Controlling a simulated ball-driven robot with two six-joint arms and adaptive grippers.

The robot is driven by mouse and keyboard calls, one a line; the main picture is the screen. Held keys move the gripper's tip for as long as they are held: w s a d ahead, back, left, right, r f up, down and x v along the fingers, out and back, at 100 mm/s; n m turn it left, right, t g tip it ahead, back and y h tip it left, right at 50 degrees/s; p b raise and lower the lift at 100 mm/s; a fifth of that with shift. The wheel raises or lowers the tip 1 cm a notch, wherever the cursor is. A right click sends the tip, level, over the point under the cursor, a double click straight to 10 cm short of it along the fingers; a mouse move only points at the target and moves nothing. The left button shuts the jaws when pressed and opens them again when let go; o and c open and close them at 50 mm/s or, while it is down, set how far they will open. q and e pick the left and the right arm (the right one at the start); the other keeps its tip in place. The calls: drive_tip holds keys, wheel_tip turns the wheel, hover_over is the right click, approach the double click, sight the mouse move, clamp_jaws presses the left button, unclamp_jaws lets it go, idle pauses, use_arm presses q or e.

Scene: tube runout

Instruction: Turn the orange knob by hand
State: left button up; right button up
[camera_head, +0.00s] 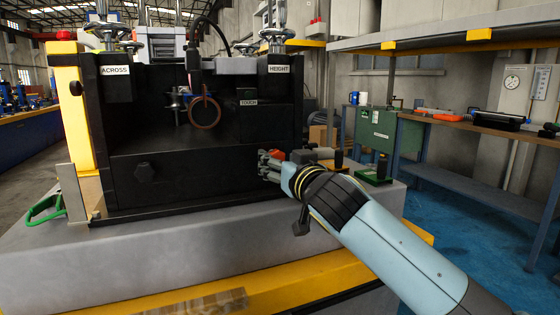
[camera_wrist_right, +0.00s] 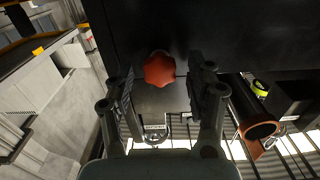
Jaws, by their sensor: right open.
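The orange knob (camera_wrist_right: 159,69) is a lobed, red-orange hand knob on the dark face of the machine in the right wrist view. A bit of orange, likely the same knob (camera_head: 278,154), shows beside my gripper in the head view. My right gripper (camera_head: 268,166) is at the lower right of the black machine front. In the right wrist view its two fingers (camera_wrist_right: 160,84) are open, one on each side of the knob. I see gaps between knob and fingers there; contact cannot be told. My left gripper is in neither view.
The black machine (camera_head: 200,179) stands on a grey base and carries labels ACROSS, HEIGHT and TOUCH. A copper-coloured tube end (camera_head: 205,112) faces out from its recess. A green box (camera_head: 376,130) and a shelf bench (camera_head: 480,128) stand to the right.

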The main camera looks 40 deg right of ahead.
drive_tip(key=v, duration=0.5)
drive_tip(key=shift+s, duration=0.35)
drive_tip(key=shift+s, duration=0.1)
